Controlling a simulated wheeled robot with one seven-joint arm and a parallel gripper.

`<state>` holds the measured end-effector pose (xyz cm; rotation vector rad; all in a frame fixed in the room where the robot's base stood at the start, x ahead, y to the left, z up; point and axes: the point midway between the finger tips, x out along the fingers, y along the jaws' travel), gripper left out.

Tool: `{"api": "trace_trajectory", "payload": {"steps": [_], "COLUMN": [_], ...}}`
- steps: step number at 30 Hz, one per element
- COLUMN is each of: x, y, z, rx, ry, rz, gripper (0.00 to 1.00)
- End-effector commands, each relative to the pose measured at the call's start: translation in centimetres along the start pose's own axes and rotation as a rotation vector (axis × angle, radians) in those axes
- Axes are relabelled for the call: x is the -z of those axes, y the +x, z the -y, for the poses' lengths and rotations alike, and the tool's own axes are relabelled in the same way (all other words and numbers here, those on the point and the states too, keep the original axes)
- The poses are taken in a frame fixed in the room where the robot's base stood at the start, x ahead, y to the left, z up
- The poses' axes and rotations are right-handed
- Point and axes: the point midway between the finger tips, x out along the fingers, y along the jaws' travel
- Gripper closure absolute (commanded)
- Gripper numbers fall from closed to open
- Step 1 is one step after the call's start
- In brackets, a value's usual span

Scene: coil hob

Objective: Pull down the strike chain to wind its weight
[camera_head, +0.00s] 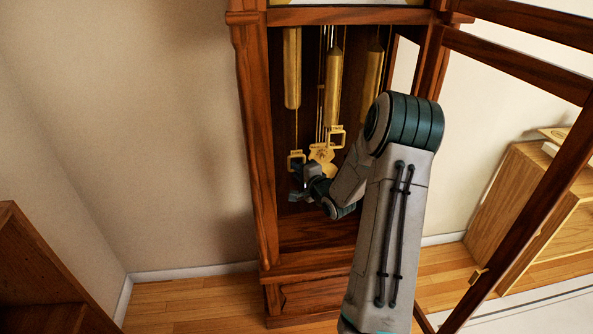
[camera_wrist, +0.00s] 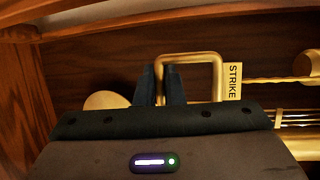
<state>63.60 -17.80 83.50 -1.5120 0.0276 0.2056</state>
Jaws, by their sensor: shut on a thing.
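The strike chain's pull is a square brass ring (camera_wrist: 205,57) with a tag reading STRIKE (camera_wrist: 233,82) in the wrist view. My gripper (camera_wrist: 160,82) is shut on the ring's bar opposite the tag, one dark finger on each side. A golden chain (camera_wrist: 275,80) runs from the tag to the right. In the head view, my gripper (camera_head: 298,187) is low inside the clock case, just below the left ring (camera_head: 296,160). Brass weights hang above: left (camera_head: 292,68), middle (camera_head: 333,85) and right (camera_head: 373,72), the last partly hidden by my arm.
A second brass ring (camera_head: 337,137) hangs to the right, beside the golden pendulum bob (camera_head: 322,157). The clock's wooden case (camera_head: 256,150) closes in on the left. Its open door (camera_head: 530,190) stands on the right. A wooden shelf unit (camera_head: 510,190) is beyond it.

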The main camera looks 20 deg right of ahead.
Motion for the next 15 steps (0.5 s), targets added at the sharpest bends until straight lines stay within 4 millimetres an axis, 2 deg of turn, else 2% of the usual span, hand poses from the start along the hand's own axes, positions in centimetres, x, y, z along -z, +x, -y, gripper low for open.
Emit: {"api": "trace_trajectory", "payload": {"steps": [1, 3, 15], "x": [0.03, 0.06, 0.06], "y": [-0.42, -0.42, -0.75], "z": [-2.21, -2.24, -1.89], "rx": [-0.047, -0.048, -0.044], "ry": [0.016, 0.016, 0.015], "rz": [-0.004, -0.005, -0.005], "gripper": [0.86, 0.70, 0.70]}}
